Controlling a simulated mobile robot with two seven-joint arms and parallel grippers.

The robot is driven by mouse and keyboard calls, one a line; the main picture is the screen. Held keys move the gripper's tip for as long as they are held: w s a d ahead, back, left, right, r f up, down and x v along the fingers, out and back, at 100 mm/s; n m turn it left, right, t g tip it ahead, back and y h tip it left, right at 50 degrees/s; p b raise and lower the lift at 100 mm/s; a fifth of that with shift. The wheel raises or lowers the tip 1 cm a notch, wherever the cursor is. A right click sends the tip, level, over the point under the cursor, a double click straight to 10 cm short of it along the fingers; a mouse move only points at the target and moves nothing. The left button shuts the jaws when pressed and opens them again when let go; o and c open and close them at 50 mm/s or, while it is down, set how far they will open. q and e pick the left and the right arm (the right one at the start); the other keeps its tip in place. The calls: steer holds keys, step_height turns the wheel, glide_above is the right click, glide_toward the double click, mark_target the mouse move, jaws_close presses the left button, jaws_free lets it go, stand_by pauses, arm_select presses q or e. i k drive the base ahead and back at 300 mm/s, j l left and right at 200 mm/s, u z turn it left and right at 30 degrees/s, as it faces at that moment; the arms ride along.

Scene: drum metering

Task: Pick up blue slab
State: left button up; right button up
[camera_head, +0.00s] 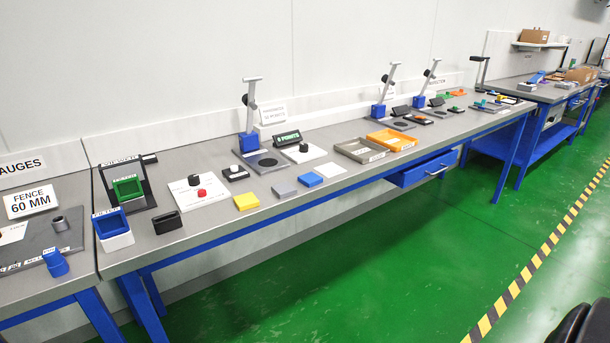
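The blue slab (310,179) is a small flat blue block lying on the grey workbench (215,225) near its front edge. A grey slab (284,190) lies just left of it, apart from it. A white slab (330,170) lies just right of it. A yellow slab (246,201) lies further left along the same edge. Neither of my grippers shows in the head view. A dark shape at the bottom right corner cannot be made out clearly.
Grey and orange trays (391,140) stand to the right of the slabs. A stand with a blue base (249,142) rises behind them. A blue drawer (424,169) hangs under the bench. The green floor (400,260) in front is clear, with a yellow-black stripe (536,262).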

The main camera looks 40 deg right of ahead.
mark_target(311, 179)
steer(key=i+z, duration=0.25)
steer(key=i, duration=1)
